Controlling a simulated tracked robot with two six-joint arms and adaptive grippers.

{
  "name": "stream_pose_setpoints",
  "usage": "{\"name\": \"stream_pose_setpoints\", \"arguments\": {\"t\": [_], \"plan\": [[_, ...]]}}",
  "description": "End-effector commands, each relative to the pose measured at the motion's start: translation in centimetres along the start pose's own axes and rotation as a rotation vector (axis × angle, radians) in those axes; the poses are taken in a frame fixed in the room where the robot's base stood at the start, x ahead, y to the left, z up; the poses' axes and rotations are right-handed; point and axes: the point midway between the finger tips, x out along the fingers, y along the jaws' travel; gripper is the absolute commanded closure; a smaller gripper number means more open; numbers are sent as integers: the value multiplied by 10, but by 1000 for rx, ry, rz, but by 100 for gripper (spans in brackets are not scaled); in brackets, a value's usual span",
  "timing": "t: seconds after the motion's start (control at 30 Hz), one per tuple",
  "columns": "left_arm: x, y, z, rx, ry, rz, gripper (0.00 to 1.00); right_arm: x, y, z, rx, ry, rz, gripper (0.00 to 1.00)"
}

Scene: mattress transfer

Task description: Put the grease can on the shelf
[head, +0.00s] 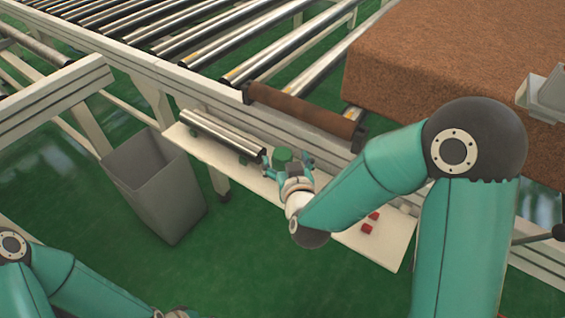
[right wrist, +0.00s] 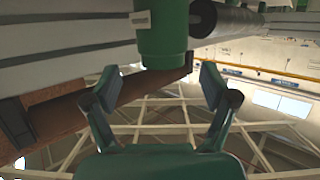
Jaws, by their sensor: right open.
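The green grease can (head: 282,155) stands on the white shelf board (head: 382,243) beside the conveyor, just right of the metal rollers lying there. My right gripper (head: 287,165) is open at the can and partly hides it. In the right wrist view, which looks upside down, the can (right wrist: 162,35) is in line with the gap between the open fingers (right wrist: 158,88), with clear space on both sides. No finger visibly touches it. My left arm shows at the lower left of the head view, but its gripper is cut off by the bottom edge.
A grey bin (head: 155,190) stands on the green floor left of the shelf. Small red pieces (head: 370,222) lie on the shelf's right part. A brown roller (head: 305,110) and a large brown mattress block (head: 455,50) are above, at the conveyor. The shelf's far right end is clear.

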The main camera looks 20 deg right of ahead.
Motion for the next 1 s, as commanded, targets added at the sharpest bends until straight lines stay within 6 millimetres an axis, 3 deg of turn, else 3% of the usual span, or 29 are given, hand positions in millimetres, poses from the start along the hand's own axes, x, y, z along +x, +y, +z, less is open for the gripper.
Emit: {"name": "stream_pose_setpoints", "arguments": {"t": [0.2,0.53,1.0], "plan": [[1,0,0,0,0,0,60,30,-3,4,1,-1,2,16],[1,0,0,0,0,0,60,36,-4,4,0,-1,-1,17],[0,0,0,0,0,0,60,36,-4,2,0,1,-1,96]]}}
